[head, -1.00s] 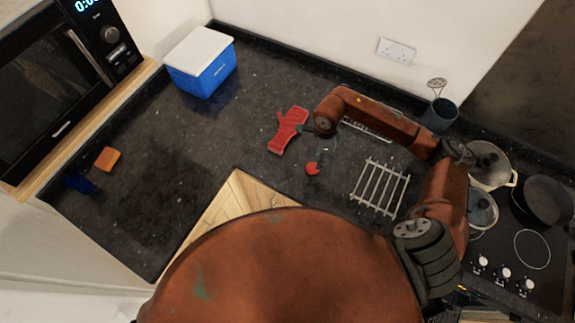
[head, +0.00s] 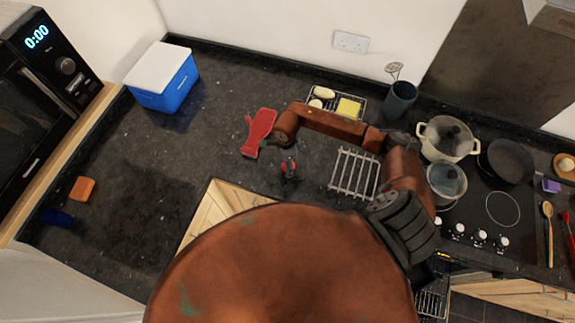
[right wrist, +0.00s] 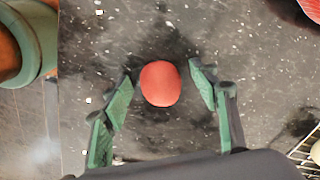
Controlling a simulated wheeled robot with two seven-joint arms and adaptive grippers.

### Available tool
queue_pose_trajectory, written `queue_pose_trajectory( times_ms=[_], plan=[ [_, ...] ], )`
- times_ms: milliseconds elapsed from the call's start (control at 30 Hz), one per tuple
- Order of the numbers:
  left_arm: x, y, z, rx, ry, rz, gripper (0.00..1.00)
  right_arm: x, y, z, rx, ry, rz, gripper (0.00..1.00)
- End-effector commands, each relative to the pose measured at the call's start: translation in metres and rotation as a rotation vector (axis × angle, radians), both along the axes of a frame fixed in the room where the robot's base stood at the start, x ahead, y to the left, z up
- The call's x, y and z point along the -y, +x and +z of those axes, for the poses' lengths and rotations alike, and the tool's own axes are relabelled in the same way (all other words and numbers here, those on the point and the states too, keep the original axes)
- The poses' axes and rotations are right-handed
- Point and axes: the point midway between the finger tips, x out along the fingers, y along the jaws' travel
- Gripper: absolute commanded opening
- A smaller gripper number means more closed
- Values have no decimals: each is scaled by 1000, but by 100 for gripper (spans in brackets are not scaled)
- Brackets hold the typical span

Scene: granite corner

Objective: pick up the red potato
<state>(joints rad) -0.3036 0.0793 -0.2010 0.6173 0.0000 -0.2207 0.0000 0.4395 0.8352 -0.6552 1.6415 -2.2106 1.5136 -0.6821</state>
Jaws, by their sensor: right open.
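The red potato (right wrist: 160,83) lies on the dark speckled counter, between the two green fingers of my right gripper (right wrist: 160,92) in the right wrist view. The fingers are apart, one on each side, with a gap to the potato. In the head view my right gripper (head: 289,170) is over the counter near the wooden cabinet edge, covering most of the potato. My left gripper is out of view.
A red mitt (head: 258,132) lies behind the gripper. A wire rack (head: 354,173) is to its right. A blue cooler (head: 163,78) stands at the back left, pots (head: 447,140) at right.

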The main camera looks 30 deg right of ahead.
Motion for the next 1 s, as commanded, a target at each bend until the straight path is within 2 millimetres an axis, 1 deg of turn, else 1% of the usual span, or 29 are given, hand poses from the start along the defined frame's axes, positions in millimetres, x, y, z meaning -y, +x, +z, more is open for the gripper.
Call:
queue_pose_trajectory(
  times_ms=[67,700,1000],
  plan=[
    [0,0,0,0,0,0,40,0,0,0,0,0,0,53],
    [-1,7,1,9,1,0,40,0,0,1,0,0,0,9],
    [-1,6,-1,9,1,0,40,0,1,2,2,-1,1,8]
  ],
)
